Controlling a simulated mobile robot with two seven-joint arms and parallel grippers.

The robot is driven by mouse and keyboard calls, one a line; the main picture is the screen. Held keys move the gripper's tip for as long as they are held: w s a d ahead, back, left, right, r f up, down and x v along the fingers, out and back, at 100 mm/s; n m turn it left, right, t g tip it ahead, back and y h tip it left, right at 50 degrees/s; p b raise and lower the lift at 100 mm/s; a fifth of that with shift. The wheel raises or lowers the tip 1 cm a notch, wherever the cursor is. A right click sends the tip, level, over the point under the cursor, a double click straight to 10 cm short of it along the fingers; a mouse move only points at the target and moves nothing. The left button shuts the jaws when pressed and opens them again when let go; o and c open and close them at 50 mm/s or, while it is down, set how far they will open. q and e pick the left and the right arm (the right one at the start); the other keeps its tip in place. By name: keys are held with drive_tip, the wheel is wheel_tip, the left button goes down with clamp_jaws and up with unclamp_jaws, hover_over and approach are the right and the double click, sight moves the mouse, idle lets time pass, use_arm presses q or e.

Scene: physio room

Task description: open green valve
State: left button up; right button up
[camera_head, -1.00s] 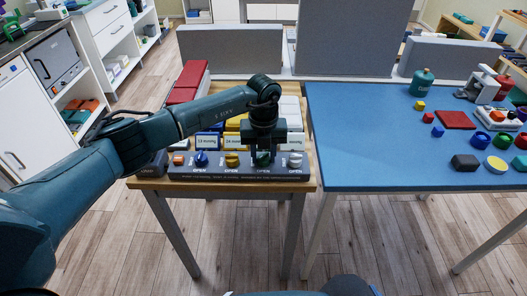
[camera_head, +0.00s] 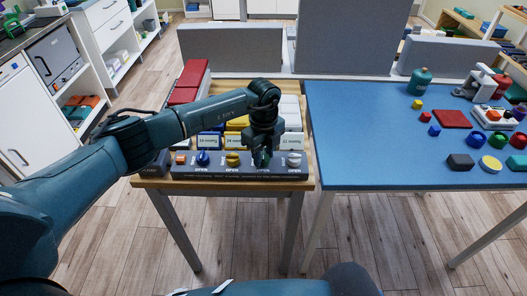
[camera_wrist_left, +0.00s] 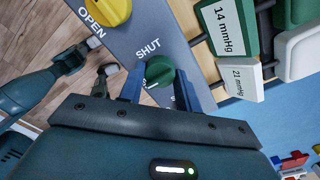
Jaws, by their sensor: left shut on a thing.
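The green valve (camera_wrist_left: 160,72) is a round knob with a white mark on the grey valve panel (camera_head: 183,173). In the left wrist view it sits between the fingers of my left gripper (camera_wrist_left: 145,85), near the word SHUT. In the head view my left gripper (camera_head: 262,158) reaches down over the panel and mostly hides the green valve. It is shut on the knob. A blue valve (camera_head: 202,158), a yellow valve (camera_head: 232,159) and a white valve (camera_head: 294,160) stand in the same row.
Labelled boxes stand behind the panel on the wooden table (camera_head: 180,186), with red boxes (camera_head: 190,82) at the left. Grey partitions (camera_head: 345,38) rise behind.

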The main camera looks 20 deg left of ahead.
sight(264, 155)
idle(0.3)
use_arm(q)
drive_tip(key=o, duration=1)
drive_tip(key=shift+c, duration=0.2)
wheel_tip(264, 155, up, 13)
drive_tip(key=b, duration=0.1)
drive_tip(key=shift+r, duration=0.15)
